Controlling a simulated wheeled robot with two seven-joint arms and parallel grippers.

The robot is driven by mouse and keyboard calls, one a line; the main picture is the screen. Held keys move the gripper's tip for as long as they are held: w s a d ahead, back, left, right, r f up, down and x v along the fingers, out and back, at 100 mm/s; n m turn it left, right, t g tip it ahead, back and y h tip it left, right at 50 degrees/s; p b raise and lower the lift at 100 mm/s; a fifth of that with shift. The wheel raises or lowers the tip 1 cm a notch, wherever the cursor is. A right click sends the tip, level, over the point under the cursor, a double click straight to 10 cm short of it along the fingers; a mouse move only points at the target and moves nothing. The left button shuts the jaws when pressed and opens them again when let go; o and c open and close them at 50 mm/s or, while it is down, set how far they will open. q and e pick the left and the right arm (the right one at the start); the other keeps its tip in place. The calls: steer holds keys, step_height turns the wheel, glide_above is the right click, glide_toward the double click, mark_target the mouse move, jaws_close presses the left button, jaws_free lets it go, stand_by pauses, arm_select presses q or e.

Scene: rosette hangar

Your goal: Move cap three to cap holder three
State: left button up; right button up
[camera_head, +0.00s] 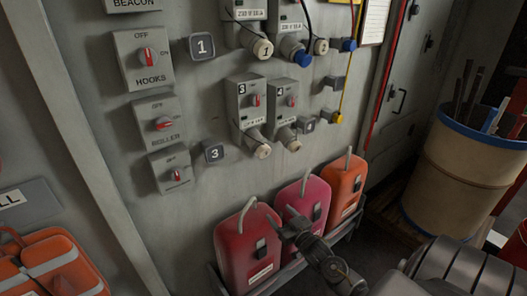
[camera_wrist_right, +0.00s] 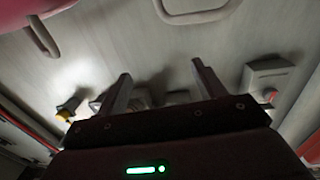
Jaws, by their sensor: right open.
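Socket box three (camera_head: 243,98) is a grey box marked 3 on the wall, with a red switch. A pale round cap (camera_head: 262,151) closes its angled outlet; I take this as cap three, though its number is unreadable. My right gripper (camera_head: 288,222) is open and empty, below the cap in front of the canisters. Its two fingers stand apart in the right wrist view (camera_wrist_right: 161,72). My left gripper is not in view.
Red (camera_head: 247,243), pink (camera_head: 306,203) and orange (camera_head: 346,188) canisters stand in a low rack under the sockets. Switch boxes (camera_head: 163,122) line the left. A blue plug (camera_head: 303,58) and cables are above. A cream drum (camera_head: 455,175) stands at right.

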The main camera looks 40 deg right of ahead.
mark_target(266, 154)
step_height(266, 154, up, 18)
steer(key=t+y, duration=0.1)
steer(key=t, duration=0.3)
steer(key=shift+w+n+p, duration=0.3)
steer(key=shift+n+p, duration=0.1)
steer(key=shift+d, duration=0.1)
steer(key=shift+b+x, duration=0.35)
steer(key=shift+x, duration=4.2)
steer(key=shift+c, duration=0.3)
steer(key=c, duration=1.3)
steer(key=shift+o, duration=0.2)
steer(key=shift+s, duration=0.1)
steer(key=shift+f+p, duration=0.1)
steer(key=shift+p, duration=0.2)
